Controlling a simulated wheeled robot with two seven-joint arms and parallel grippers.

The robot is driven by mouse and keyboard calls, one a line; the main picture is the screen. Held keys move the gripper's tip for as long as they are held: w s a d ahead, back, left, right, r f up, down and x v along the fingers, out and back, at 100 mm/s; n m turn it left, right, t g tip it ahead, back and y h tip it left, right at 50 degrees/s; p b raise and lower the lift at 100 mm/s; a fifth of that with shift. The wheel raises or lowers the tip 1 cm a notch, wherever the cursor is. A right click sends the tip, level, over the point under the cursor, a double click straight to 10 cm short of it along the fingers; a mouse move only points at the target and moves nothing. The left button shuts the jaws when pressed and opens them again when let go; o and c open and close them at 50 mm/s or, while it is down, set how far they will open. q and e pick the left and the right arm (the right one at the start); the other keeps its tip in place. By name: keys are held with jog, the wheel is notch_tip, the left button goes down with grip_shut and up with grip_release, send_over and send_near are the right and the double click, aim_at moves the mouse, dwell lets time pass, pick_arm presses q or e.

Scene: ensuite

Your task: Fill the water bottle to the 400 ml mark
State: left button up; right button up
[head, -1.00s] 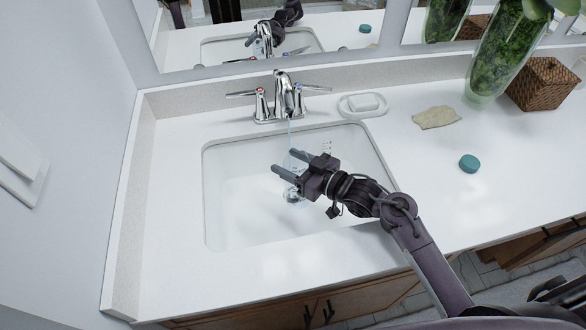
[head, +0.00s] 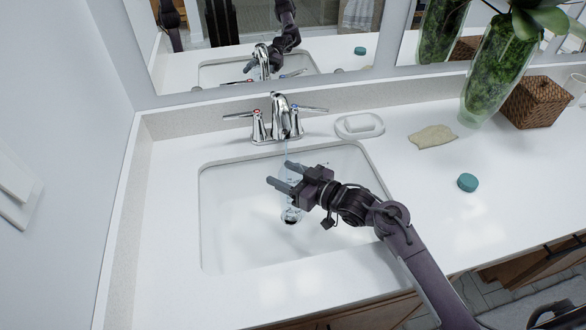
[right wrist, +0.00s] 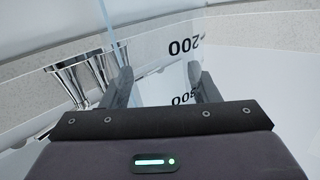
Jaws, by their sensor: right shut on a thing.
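A clear water bottle (right wrist: 180,72) with black printed marks, "200" among them, stands between the fingers of my right gripper (head: 279,175). The gripper is shut on it over the sink (head: 225,225). The chrome tap (head: 281,115) is running; a thin water stream (head: 286,150) falls towards the bottle. The stream (right wrist: 104,25) also shows in the right wrist view. I cannot tell the water level or whether all the stream enters the bottle. A teal round cap (head: 467,182) lies on the counter at right. My left gripper is not in view.
A white soap dish (head: 360,125) stands right of the tap, with a beige cloth (head: 433,136) beyond it. A green glass vase (head: 490,75) and a woven basket (head: 535,100) stand at the back right. The counter around the cap is clear.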

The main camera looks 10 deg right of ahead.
jog(key=shift+w+b, duration=1)
jog(key=shift+w, duration=1.7)
dwell(5.3)
